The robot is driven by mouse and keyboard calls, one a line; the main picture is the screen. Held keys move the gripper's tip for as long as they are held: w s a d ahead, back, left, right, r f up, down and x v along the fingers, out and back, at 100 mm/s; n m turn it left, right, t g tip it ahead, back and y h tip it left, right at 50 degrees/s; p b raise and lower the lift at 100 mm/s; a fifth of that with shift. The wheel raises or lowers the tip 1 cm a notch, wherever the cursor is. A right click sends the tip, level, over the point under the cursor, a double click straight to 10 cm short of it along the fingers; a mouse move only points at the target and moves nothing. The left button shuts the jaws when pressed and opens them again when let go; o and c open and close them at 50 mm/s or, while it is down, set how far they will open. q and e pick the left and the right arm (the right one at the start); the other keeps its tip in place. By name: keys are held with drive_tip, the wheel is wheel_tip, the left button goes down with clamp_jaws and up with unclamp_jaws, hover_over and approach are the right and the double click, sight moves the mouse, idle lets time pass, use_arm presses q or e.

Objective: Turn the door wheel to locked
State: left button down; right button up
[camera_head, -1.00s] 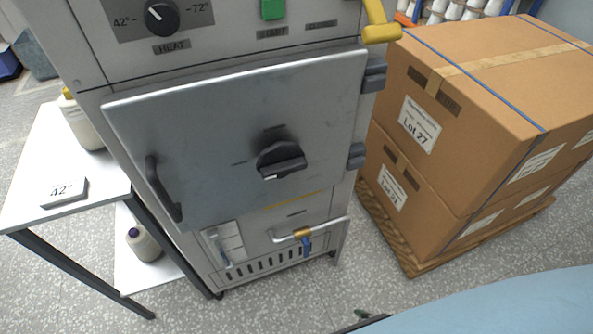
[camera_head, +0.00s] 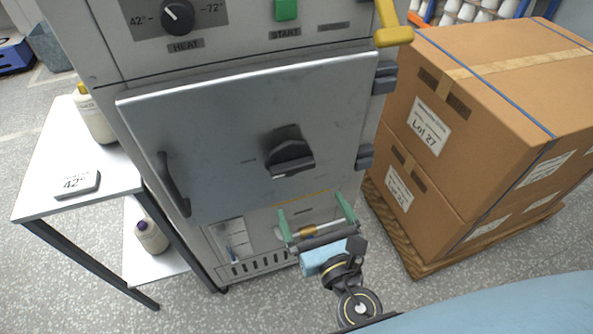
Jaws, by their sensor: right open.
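The door wheel (camera_head: 290,158) is a dark round knob with a raised grip bar, right of the middle of the grey metal door (camera_head: 225,115). Small dark labels sit above it and to its left, too small to read. The door is shut against the cabinet, with a dark handle (camera_head: 172,184) at its left. My right gripper (camera_head: 313,214) has come up from below, in front of the cabinet's lower part. Its two green fingers are spread apart and empty, below the wheel and not touching it. My left gripper is not in view.
A heat dial (camera_head: 178,16) and green start button (camera_head: 286,9) are above the door. A yellow handle (camera_head: 394,36) sticks out at the upper right. Stacked cardboard boxes (camera_head: 480,90) stand on a pallet at right. A white side table (camera_head: 60,190) with bottles is at left.

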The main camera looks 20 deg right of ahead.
sight(294, 170)
drive_tip(key=w+p, duration=0.1)
drive_tip(key=w, duration=0.8)
drive_tip(key=shift+w+a, duration=0.15)
drive_tip(key=shift+w, duration=0.5)
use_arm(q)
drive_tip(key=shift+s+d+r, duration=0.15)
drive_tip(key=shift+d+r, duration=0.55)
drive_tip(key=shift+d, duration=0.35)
use_arm(e)
drive_tip(key=c, duration=0.6)
